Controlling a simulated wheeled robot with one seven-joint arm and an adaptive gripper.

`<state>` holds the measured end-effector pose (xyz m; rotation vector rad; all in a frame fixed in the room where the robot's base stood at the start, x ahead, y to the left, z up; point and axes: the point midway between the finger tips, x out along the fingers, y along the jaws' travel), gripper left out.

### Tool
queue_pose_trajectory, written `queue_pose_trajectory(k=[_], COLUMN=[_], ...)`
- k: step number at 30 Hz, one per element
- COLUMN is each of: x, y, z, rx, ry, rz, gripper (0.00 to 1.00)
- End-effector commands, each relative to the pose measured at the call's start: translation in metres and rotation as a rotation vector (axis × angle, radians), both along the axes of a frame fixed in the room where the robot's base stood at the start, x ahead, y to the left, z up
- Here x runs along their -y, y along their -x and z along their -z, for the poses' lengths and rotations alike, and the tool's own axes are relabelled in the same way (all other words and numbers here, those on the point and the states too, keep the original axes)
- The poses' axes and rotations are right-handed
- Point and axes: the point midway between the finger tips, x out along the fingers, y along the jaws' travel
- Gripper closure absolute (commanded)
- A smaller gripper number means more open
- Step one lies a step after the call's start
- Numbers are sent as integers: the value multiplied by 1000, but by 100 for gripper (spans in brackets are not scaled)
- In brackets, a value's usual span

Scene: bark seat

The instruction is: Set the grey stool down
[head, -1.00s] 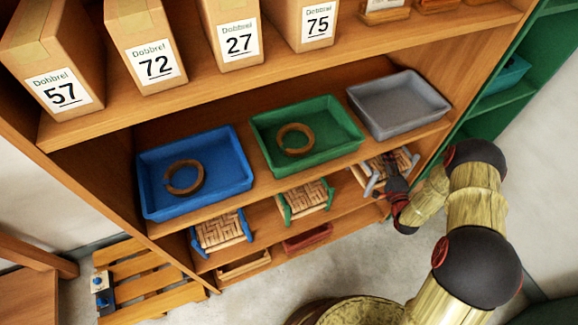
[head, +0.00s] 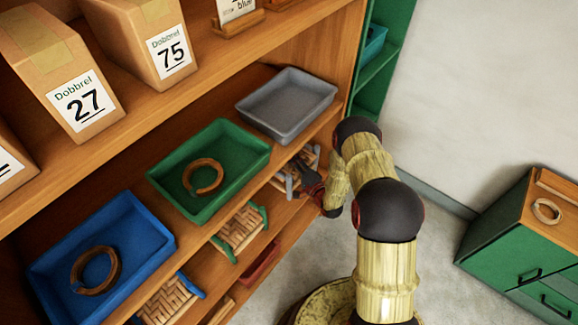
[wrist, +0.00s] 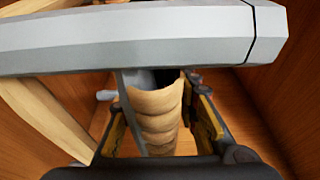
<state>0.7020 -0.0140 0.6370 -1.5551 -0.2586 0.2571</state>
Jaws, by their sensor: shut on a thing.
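The grey stool (head: 298,168), with grey side rails and a woven seat, is in the shelf compartment below the grey tray. My gripper (head: 310,188) reaches in from the right and is shut on it. In the wrist view, a grey rail of the stool (wrist: 130,42) crosses the top, with pale wood beyond at the left. My gripper's fingers (wrist: 158,95) are either side of a tan woven part and a thin grey piece. Whether the stool's feet touch the shelf board is hidden.
A grey tray (head: 285,128) sits above; green (head: 243,165) and blue trays (head: 50,270) hold brown rings. A green-sided stool (head: 238,232) stands to the left. The shelf's side panel (head: 338,80) is close right. A green cabinet (head: 520,240) stands right, with floor between.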

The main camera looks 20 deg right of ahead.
Motion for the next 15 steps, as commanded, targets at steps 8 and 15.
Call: queue_pose_trajectory(k=[8, 15], x=[0, 0], y=[0, 0], z=[33, 31], rx=[1, 1], ry=[0, 1], rz=[0, 0], gripper=[100, 100])
